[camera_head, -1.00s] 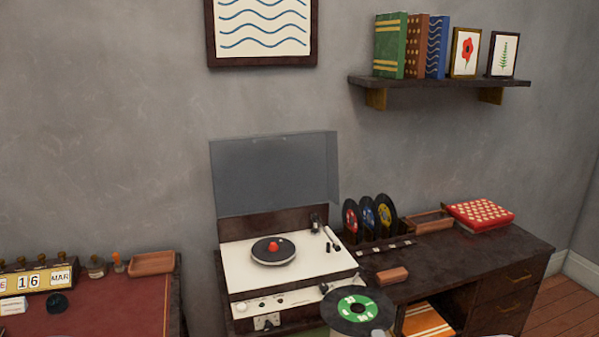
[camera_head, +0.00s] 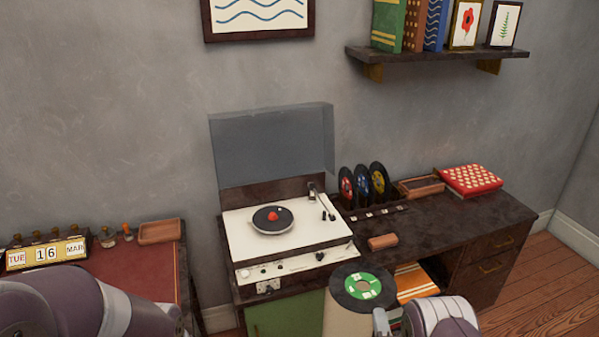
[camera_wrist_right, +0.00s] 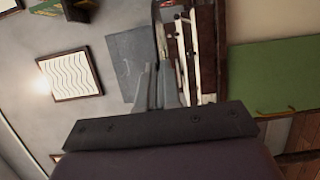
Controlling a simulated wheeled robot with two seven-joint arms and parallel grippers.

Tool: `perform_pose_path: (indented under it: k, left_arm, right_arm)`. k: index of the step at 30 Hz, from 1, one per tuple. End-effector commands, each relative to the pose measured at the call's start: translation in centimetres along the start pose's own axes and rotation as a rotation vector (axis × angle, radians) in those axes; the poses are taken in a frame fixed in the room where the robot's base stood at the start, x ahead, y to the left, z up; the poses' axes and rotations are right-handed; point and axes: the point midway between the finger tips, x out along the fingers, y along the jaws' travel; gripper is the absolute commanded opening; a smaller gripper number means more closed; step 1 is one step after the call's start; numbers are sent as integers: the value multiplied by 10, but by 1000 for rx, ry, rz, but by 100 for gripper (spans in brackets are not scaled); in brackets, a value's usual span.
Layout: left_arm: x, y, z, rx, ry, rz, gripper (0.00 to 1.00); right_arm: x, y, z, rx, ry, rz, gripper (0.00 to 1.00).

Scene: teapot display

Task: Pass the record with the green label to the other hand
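The black record with the green label (camera_head: 347,287) is held in front of the desk, its label side facing my head camera. My right gripper (camera_head: 381,316) is at its lower right edge, shut on the rim. In the right wrist view the fingers (camera_wrist_right: 156,85) lie close together, and the record (camera_wrist_right: 158,35) shows as a thin dark edge-on strip beyond them. My left arm comes in at the lower left; its gripper fingers are out of the picture, and it is apart from the record.
A record player (camera_head: 285,228) with a raised lid stands on the dark desk (camera_head: 430,221). A rack holds three upright records (camera_head: 362,187). A small brown block (camera_head: 382,241) lies near the desk front. A red-topped desk (camera_head: 135,262) with a calendar (camera_head: 46,253) is at left.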

Motion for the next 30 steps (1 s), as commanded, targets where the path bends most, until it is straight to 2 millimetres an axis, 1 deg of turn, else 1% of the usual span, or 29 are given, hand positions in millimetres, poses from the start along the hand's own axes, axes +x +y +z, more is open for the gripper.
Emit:
perform_pose_path:
  k: [1, 5, 8, 11, 15, 18, 21, 23, 24, 27, 30]
  left_arm:
    - [-8, 0, -1, 0, -1, 0, 0]
    - [-6, 0, 0, 0, -1, 0, 0]
    - [-5, 0, 0, 0, -1, 0, 0]
    - [-5, 0, 0, 0, -1, 0, 0]
    - [-5, 0, 0, 0, -1, 0, 0]
    - [-5, 0, 0, 0, -1, 0, 0]
    - [-5, 0, 0, 0, -1, 0, 0]
    - [-5, 0, 0, 0, -1, 0, 0]
    - [-5, 0, 0, 0, -1, 0, 3]
    - [-5, 0, 0, 0, -1, 0, 34]
    - [-5, 0, 0, 0, -1, 0, 34]
  right_arm:
    - [0, 7, 0, 0, 0, -1, 0]
    - [1, 4, -1, 0, 3, 1, 0]
    - [-1, 6, -10, 0, 43, 0, 0]
    - [-6, 12, -35, 0, 147, 1, 0]
    - [-17, 23, -83, 0, 354, 2, 0]
    - [-24, 30, -115, -1, 490, 3, 0]
    - [-30, 36, -140, 0, 597, 3, 0]
    - [-32, 38, -150, 1, 642, 1, 0]
    - [-34, 39, -156, 1, 666, 1, 0]
    - [-36, 40, -163, 0, 698, 0, 0]
    - [-36, 41, -165, 0, 705, 0, 0]
